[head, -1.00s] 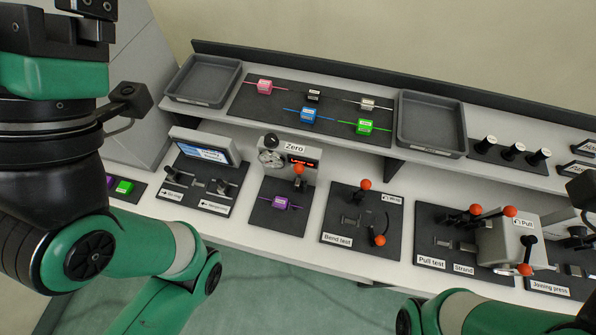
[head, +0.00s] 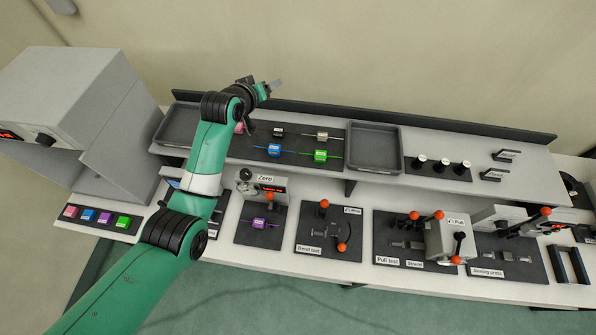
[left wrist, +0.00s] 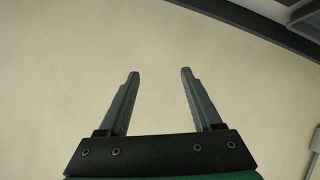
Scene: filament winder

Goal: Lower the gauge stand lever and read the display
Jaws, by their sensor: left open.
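The gauge stand (head: 263,186) is a grey unit labelled "Zero", with a dial on its left and a small red-lit display (head: 275,190) whose digits are too small to read. Its lever ends in an orange ball knob (head: 271,197) in front of the display. A purple block (head: 259,223) with thin ends lies on the dark base below the knob. My left gripper (head: 276,86) is raised above the back shelf, well away from the stand. In the left wrist view its two fingers (left wrist: 158,80) are apart and empty, facing a bare wall. My right gripper is not visible.
Bend test (head: 325,233), pull test (head: 445,240) and joining press (head: 505,255) stations stand to the right. The shelf behind holds grey trays (head: 372,148) and coloured blocks on wires. My left arm crosses the bench left of the gauge stand, partly covering a screen unit.

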